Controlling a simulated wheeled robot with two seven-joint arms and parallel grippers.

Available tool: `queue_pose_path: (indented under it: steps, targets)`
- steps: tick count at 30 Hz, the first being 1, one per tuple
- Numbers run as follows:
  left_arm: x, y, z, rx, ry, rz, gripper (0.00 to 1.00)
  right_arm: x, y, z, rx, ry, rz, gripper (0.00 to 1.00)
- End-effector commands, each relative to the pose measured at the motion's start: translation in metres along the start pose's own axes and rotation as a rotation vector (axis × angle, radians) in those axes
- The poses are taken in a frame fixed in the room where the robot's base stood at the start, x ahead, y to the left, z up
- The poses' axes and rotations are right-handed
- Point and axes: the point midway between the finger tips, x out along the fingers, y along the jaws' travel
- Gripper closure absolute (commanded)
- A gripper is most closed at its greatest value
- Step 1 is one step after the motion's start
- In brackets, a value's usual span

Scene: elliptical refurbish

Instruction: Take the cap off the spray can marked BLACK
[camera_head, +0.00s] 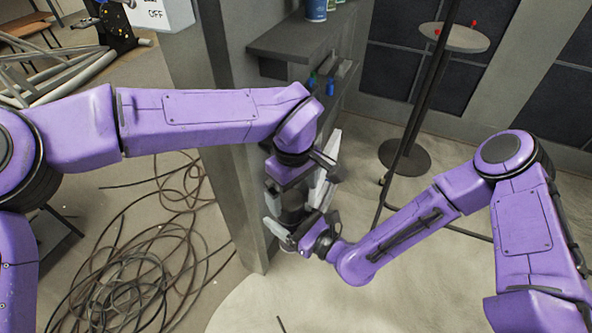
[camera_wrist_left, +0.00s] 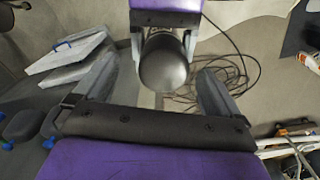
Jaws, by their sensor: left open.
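A dark, round-ended can (camera_wrist_left: 166,66) shows in the left wrist view; no marking is readable, and its cap cannot be told apart from its body. My left gripper (camera_wrist_left: 160,92) is open, one finger on either side of the can's near end, with gaps visible. My right gripper (camera_wrist_left: 164,40) comes from the far side, with its fingers along both sides of the can, seemingly shut on it. In the head view, my left gripper (camera_head: 294,212) points down and meets my right gripper (camera_head: 308,238) by the pillar. The can is mostly hidden there.
A grey pillar (camera_head: 236,190) stands right behind the grippers. A shelf (camera_head: 300,42) beside it holds a blue can (camera_head: 316,10). Coiled cables (camera_head: 140,265) lie on the floor at left. A round stand (camera_head: 455,37) is at right. Open floor lies in front.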

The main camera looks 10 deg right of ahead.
Motion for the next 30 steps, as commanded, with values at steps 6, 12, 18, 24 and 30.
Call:
queue_pose_path:
  steps: [6, 12, 18, 24, 30]
  targets:
    - [0.03, 0.0, 0.0, 0.0, 0.0, -0.001, 0.02, 0.001, 0.0, 0.001, 0.0, -0.002, 0.001, 0.81]
    - [0.035, -0.001, 0.0, -0.002, 0.001, -0.001, 0.02, 0.001, 0.0, 0.001, 0.0, -0.002, 0.001, 0.81]
    - [0.035, -0.001, 0.0, -0.002, 0.001, -0.001, 0.25, 0.001, 0.0, 0.001, 0.0, -0.002, 0.001, 0.81]
    - [0.035, 0.0, 0.0, -0.001, 0.001, 0.0, 0.66, 0.001, 0.001, 0.001, 0.0, -0.002, 0.002, 0.81]
    - [0.035, -0.004, -0.003, -0.002, 0.001, -0.001, 0.67, 0.001, 0.001, 0.001, 0.0, -0.003, 0.002, 0.81]
